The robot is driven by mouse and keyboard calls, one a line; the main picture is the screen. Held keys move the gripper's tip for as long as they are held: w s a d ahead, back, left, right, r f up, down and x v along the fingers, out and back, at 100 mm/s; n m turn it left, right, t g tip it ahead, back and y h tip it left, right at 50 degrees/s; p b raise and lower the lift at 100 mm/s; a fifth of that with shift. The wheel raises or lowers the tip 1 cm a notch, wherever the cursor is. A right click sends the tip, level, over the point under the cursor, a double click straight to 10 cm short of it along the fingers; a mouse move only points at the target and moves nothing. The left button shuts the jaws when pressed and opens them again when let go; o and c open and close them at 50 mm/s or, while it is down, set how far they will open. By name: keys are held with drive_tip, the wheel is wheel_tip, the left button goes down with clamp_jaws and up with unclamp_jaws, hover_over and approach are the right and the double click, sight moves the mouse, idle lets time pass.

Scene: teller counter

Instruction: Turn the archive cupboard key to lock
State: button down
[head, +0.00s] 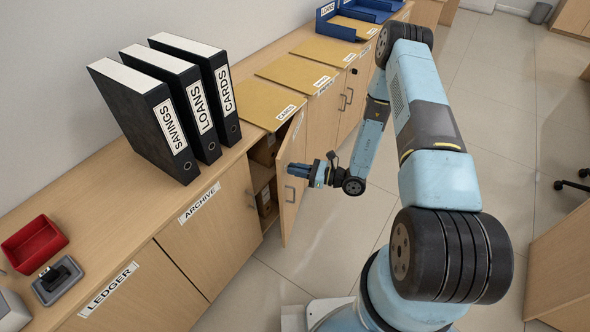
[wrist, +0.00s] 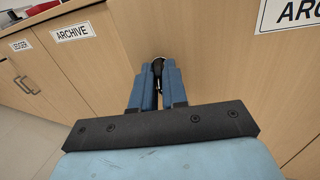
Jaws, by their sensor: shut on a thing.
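The archive cupboard has a closed left door (head: 205,235) with an ARCHIVE label, and a right door (head: 293,205) standing ajar. My gripper (head: 291,170) is at the outer face of the ajar door, above its handle. In the wrist view the blue fingers (wrist: 158,75) are shut on a small dark piece, apparently the key (wrist: 157,64), at the door face. Most of the key and the lock are hidden by the fingers. I cannot tell how far the key is turned.
Black binders (head: 170,110) stand on the counter above. Cartons (head: 264,150) show inside the open gap. A red tray (head: 34,243) and a stamp pad (head: 57,280) sit at the left. The tiled floor (head: 335,230) beside the ajar door is clear.

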drive_tip(key=shift+w, duration=0.15)
drive_tip(key=m, duration=0.4)
drive_tip(key=shift+w+d, duration=0.1)
drive_tip(key=shift+d, duration=0.05)
drive_tip(key=m, duration=0.5)
drive_tip(key=shift+w, duration=0.1)
drive_tip(key=m, duration=0.5)
drive_tip(key=shift+f+m, duration=0.1)
drive_tip(key=shift+m, duration=0.2)
drive_tip(key=shift+f+m, duration=0.1)
drive_tip(key=shift+m, duration=1.4)
drive_tip(key=c, duration=1.2)
unclamp_jaws()
drive_tip(key=shift+c, duration=0.2)
